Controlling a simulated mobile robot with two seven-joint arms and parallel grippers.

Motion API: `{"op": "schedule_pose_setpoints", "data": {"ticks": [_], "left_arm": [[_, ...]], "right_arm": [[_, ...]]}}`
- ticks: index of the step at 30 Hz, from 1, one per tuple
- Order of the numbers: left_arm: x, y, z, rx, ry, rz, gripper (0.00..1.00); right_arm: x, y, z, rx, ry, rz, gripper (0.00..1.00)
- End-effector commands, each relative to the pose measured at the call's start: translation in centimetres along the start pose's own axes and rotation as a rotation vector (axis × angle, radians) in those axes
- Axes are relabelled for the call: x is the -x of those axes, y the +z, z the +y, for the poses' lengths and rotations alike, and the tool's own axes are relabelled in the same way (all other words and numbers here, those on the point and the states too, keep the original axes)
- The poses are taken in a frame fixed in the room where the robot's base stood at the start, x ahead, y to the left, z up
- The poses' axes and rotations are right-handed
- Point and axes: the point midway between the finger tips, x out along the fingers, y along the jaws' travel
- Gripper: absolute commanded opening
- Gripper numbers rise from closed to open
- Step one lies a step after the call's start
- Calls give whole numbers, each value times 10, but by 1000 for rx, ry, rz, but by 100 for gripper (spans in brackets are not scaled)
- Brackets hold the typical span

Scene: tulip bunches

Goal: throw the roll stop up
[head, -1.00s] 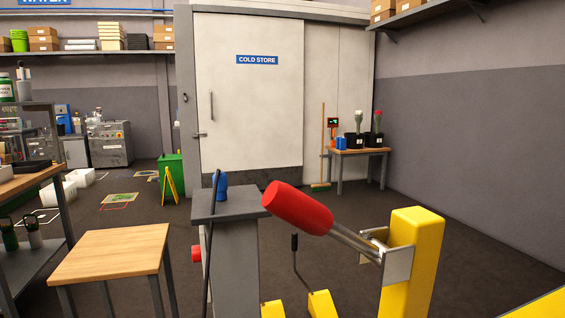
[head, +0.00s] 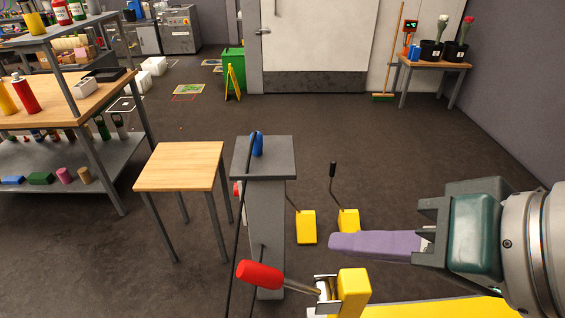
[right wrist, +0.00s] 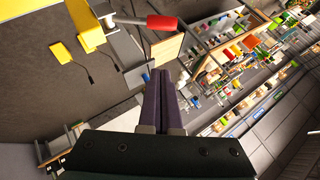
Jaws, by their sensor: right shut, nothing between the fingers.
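A lever with a thick red grip (head: 260,275) sticks out to the left, tipped slightly up, from a metal bracket on a yellow post (head: 353,289). No label shows which lever is the roll stop. Its grip also shows in the right wrist view (right wrist: 162,22). My right gripper (head: 334,243) comes in from the right, its purple fingers shut and empty. In the picture its fingertips are above and right of the red grip, apart from it. In the right wrist view the shut fingers (right wrist: 166,75) point toward the lever's side. My left gripper is not in view.
A grey pedestal (head: 262,180) with a blue knob (head: 257,143) stands behind the lever. Two thin black-knobbed levers rise from low yellow blocks (head: 306,228). A wooden table (head: 182,165) stands left. Laden shelving (head: 95,160) is further left.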

Motion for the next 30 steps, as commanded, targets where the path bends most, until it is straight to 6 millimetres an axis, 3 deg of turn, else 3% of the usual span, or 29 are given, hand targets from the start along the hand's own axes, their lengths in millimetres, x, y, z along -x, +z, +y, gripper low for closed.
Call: {"op": "schedule_pose_setpoints", "data": {"ticks": [15, 21, 30], "left_arm": [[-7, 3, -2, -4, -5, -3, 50], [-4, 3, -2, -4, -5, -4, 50], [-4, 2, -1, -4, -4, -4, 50]], "right_arm": [[-95, 1, 1, 3, 2, -1, 0], [-113, 23, 1, 3, 3, -2, 0], [-119, 29, 1, 4, 3, 1, 0]]}}
